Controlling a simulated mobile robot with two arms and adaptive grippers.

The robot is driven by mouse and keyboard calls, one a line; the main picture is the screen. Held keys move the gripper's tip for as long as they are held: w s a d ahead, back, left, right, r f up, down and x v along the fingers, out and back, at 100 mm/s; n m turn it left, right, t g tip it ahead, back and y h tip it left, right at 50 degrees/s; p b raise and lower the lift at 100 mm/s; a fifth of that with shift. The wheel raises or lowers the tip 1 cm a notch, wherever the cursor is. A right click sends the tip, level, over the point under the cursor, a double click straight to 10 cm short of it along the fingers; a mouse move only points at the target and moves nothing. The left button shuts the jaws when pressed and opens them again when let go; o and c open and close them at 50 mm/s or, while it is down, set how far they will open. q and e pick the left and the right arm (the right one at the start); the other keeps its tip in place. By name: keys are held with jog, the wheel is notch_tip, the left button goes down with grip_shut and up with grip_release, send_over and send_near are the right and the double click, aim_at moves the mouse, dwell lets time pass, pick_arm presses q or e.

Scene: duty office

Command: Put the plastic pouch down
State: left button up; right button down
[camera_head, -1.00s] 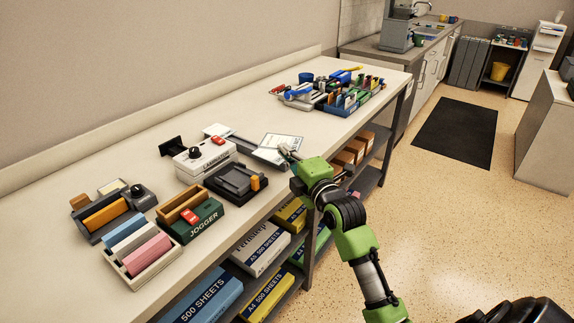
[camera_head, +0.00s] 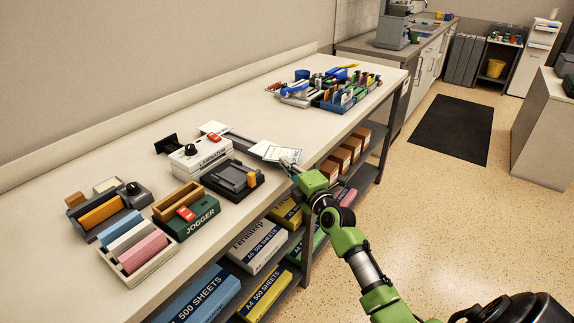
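The plastic pouch (camera_head: 283,154) is a small pale sheet with faint print, at the front edge of the long bench (camera_head: 332,130). My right gripper (camera_head: 289,164) is at the pouch's near edge, at bench-edge height, and appears shut on it. The pouch lies nearly flat, low over or on the bench top; I cannot tell whether it touches. My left gripper is not in view.
A dark trimmer-like device (camera_head: 233,180), the green jogger (camera_head: 187,214) and a block rack (camera_head: 138,247) stand to the left. Stationery (camera_head: 338,95) crowds the bench's far end. Paper packs (camera_head: 256,246) fill the shelf below. Bare bench lies behind the pouch.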

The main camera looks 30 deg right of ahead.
jog(key=c, duration=2.6)
grip_release()
jog(key=shift+o, duration=0.2)
jog(key=s, duration=1.2)
jog(key=shift+a+b, duration=0.4)
jog(key=s+a+f+m+g, duration=0.2)
jog(key=s+f+m+g, duration=0.15)
jog(key=f, duration=0.95)
jog(key=s+a+f+m+g, duration=0.2)
jog(key=s+f, duration=0.3)
jog(key=f, duration=0.9)
jog(key=s+a+f+m+g, duration=0.2)
jog(key=s+f+m+g, duration=0.15)
jog(key=f, duration=0.95)
jog(key=s+a+f+m+g, duration=0.2)
jog(key=s+f, duration=0.5)
jog(key=s, duration=0.5)
jog(key=s+a+f+m+g, duration=0.2)
jog(key=s+f, duration=0.5)
jog(key=s, duration=0.5)
jog(key=s+a+f+m+g+y, duration=0.1)
jog(key=s+a+f+g, duration=0.3)
jog(key=s, duration=0.8)
notch_tip(320, 180, down, 4)
jog(key=shift+s+a+r+m, duration=0.1)
jog(key=shift+s+a+m, duration=0.3)
jog(key=shift+a, duration=0.6)
jog(key=shift+w, duration=0.1)
